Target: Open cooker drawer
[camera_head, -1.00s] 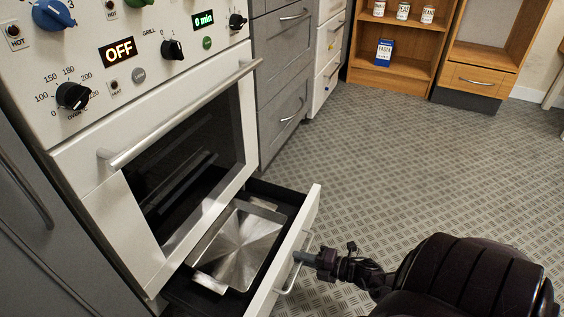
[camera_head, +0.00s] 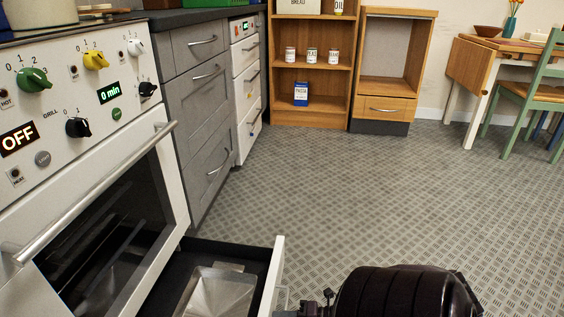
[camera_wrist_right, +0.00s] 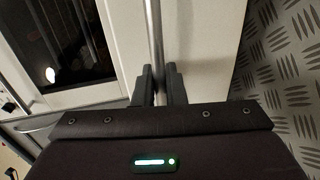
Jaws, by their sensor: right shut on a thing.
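The white cooker's drawer (camera_head: 277,272) stands pulled out below the oven door, at the bottom of the head view. Its dark inside shows, with a shiny metal tray (camera_head: 222,295) lying in it. The lower part of the drawer is cut off by the frame edge. My right gripper (camera_wrist_right: 158,88) is shut on the drawer's metal bar handle (camera_wrist_right: 154,35), one finger on each side of the bar in the right wrist view. In the head view my right arm is at the bottom, beside the outer face of the drawer front. My left gripper is not in view.
The oven door handle (camera_head: 95,195) runs above the drawer; the oven door is shut. Grey drawer cabinets (camera_head: 203,100) stand beside the cooker. The patterned floor (camera_head: 370,190) is clear to the right. A wooden shelf (camera_head: 312,70) and a table (camera_head: 485,58) stand at the back.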

